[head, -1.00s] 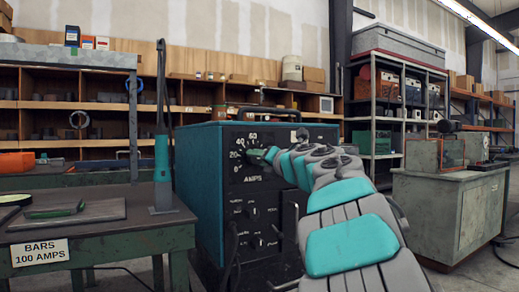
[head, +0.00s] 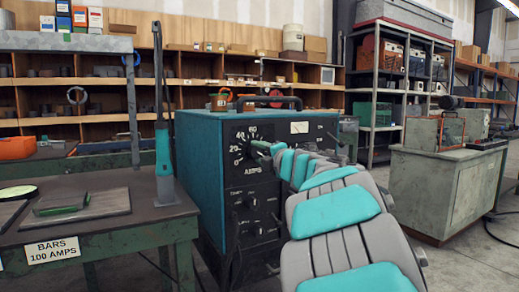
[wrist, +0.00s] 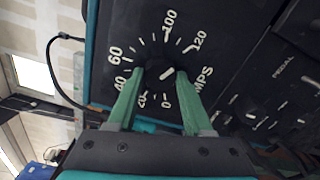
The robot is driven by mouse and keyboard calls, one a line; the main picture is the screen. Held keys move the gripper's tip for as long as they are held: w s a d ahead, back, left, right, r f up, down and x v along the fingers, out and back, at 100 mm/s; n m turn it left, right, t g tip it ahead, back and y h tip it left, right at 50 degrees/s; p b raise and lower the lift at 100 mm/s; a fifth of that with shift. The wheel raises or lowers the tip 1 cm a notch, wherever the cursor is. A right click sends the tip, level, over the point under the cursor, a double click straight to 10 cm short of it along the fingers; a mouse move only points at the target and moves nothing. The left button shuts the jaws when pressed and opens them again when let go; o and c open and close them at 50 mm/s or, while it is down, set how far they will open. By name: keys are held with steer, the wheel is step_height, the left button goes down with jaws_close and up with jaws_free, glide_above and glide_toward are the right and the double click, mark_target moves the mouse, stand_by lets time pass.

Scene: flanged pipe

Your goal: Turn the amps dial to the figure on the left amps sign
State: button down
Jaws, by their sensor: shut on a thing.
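The teal welding machine (head: 200,185) has a black front panel with an amps scale of white figures. My gripper (head: 262,147) reaches its amps dial from the right. In the wrist view my gripper's green fingers (wrist: 160,95) are shut on the small dark amps dial (wrist: 167,74), one on each side. The dial's white line slants from lower left to upper right; which end points is unclear. The figures 0, 20, 40, 60, 100 and 120 show around it. A white sign (head: 53,250) on the bench front reads "BARS 100 AMPS".
The edge of another white sign (head: 2,264) shows at the far left, its text cut off. The green bench (head: 130,238) stands close left of the machine, with an upright post (head: 163,165). Smaller knobs sit below the dial. A grey-green cabinet (head: 435,195) stands right.

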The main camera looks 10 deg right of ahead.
stand_by(0.4)
steer(key=shift+c, duration=1.5)
jaws_free()
steer(key=shift+s+d, duration=0.1)
steer(key=shift+s+d+f, duration=0.1)
steer(key=shift+s+d, duration=0.1)
steer(key=shift+s, duration=0.35)
steer(key=v, duration=0.6)
steer(key=shift+s+b, duration=0.25)
steer(key=shift+b, duration=0.15)
